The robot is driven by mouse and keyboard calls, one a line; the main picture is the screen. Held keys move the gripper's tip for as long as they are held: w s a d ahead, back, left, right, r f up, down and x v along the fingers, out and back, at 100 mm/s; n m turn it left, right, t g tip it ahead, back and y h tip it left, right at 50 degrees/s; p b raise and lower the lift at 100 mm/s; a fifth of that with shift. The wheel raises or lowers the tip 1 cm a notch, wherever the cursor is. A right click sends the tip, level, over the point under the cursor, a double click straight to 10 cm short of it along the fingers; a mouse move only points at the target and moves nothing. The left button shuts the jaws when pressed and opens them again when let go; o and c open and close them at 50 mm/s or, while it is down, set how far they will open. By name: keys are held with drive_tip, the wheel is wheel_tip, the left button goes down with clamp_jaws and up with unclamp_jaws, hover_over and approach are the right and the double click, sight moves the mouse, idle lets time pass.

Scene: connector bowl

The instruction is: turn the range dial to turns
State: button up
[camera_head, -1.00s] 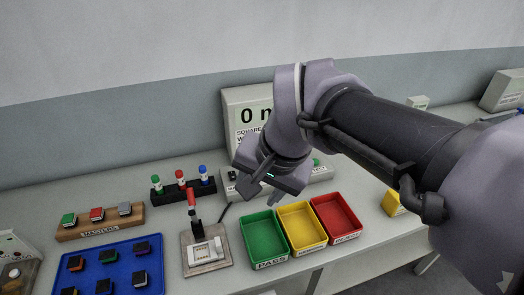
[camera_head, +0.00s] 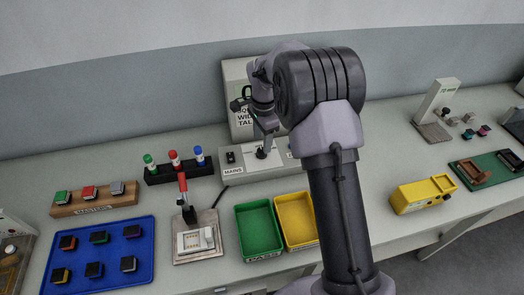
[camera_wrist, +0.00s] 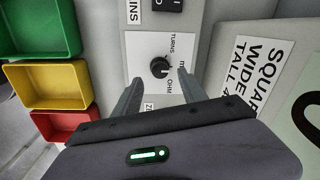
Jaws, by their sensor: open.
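The range dial (camera_wrist: 159,67) is a small round black knob on a white panel, with TURNS and OHM lettering beside it in the wrist view. Its pale mark appears to face the OHM side, away from TURNS. My gripper (camera_wrist: 158,76) is open, with one finger on each side of the knob's near edge; I cannot tell whether either touches it. In the head view, my gripper (camera_head: 265,142) points down over the meter box (camera_head: 232,171), right at the dial (camera_head: 261,154). The display (camera_head: 235,88) behind is partly hidden by my arm.
A MAINS switch (camera_head: 231,157) sits left of the dial. Green (camera_head: 258,231) and yellow (camera_head: 295,218) trays stand in front. A red-handled fixture (camera_head: 199,240), a marker rack (camera_head: 180,172) and a blue tray (camera_head: 101,283) lie left. A yellow device (camera_head: 423,194) stands right.

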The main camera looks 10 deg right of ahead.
sight(261, 152)
wheel_tip(261, 152, down, 4)
drive_tip(key=shift+w+f+b, duration=0.1)
drive_tip(key=shift+b, duration=0.3)
clamp_jaws()
